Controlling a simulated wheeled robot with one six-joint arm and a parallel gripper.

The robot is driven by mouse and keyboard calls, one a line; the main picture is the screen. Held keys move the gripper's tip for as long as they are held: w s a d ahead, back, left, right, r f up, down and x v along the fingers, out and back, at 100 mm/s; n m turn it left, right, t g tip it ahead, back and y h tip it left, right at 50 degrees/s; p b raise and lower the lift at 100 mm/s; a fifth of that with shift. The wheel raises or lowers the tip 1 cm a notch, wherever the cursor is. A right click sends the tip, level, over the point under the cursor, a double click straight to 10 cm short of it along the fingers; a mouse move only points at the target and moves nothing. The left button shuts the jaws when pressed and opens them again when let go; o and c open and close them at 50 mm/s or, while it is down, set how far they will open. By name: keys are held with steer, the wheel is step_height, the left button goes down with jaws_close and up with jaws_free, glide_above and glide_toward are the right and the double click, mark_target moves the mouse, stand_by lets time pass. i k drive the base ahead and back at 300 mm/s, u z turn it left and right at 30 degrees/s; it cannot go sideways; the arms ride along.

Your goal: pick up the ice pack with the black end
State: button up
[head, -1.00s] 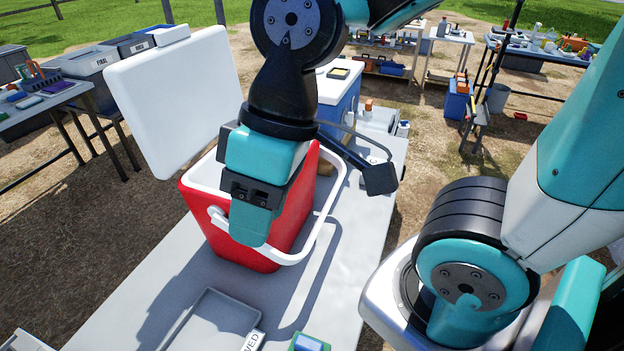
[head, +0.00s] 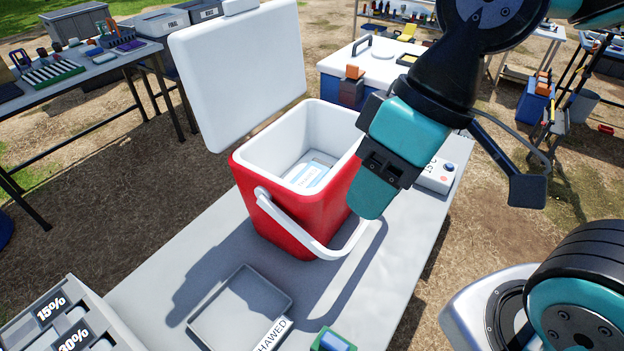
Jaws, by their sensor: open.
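The red cooler (head: 275,217) stands on the grey table with its white lid open and its white handle hanging at the front. Inside lie pale blue and white flat packs (head: 307,175), partly hidden by the cooler wall. I cannot make out a black end on any of them. My gripper (head: 372,192) hangs in front of the cooler's right side in the picture and covers its right rim. It is open, with nothing seen between its fingers; the far finger is mostly hidden.
A shallow grey tray (head: 240,312) labelled "HAWED", partly cut off, lies in front of the cooler. A green and blue item (head: 333,341) sits at the bottom edge. A box marked 15% (head: 62,318) stands at lower left. A blue and white cooler (head: 370,68) stands behind.

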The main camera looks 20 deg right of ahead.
mark_target(316, 170)
steer(key=k, duration=0.5)
steer(key=z, duration=1.35)
steer(key=i, duration=1)
steer(key=u, duration=2.25)
